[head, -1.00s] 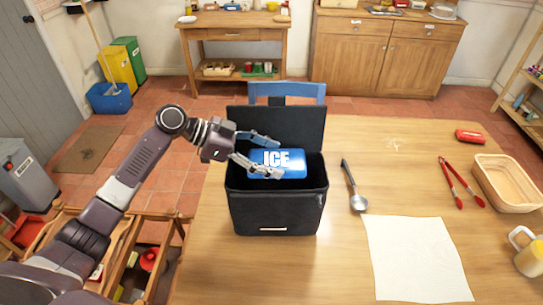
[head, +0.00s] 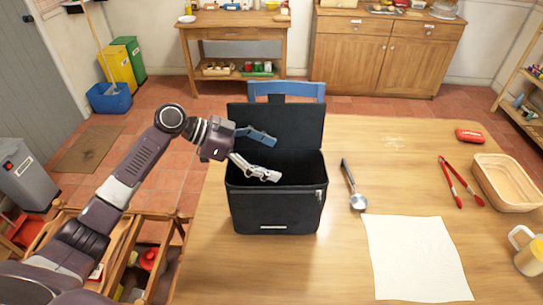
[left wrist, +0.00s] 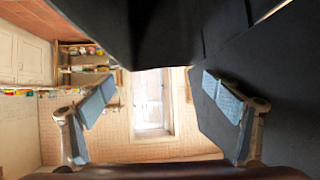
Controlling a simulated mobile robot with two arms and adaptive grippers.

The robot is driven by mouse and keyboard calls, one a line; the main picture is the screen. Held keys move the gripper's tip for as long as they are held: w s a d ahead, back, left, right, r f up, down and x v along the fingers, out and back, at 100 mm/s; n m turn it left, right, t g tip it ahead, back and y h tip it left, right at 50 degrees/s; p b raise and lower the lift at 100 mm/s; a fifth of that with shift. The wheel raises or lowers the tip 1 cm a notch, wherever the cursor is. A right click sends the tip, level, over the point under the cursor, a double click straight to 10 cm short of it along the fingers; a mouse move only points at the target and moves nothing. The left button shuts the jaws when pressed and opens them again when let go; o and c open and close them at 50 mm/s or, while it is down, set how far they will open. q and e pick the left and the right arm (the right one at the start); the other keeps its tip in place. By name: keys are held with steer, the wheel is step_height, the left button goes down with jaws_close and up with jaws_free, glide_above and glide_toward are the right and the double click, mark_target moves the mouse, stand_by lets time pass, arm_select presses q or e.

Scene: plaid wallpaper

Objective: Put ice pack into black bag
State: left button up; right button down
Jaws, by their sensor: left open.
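The black bag (head: 274,208) stands upright on the wooden table with its lid raised at the back. My left gripper (head: 270,158) is open and empty, its fingers over the bag's opening from the left. In the left wrist view the two fingers of this gripper (left wrist: 165,115) are spread wide with nothing between them, and dark bag material fills the top and right. The ice pack is not visible in either view now; the bag's inside is dark and partly hidden by the front wall and fingers. My right gripper is not in view.
A metal scoop (head: 353,188) lies just right of the bag. A white cloth (head: 417,258), red tongs (head: 463,183), a basket (head: 506,182), a red case (head: 469,136) and a yellow-filled jar (head: 529,255) are farther right. A blue chair (head: 308,91) stands behind.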

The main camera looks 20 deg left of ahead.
arm_select(q)
steer(key=v, duration=1.2)
steer(key=shift+f, duration=0.1)
stand_by(0.4)
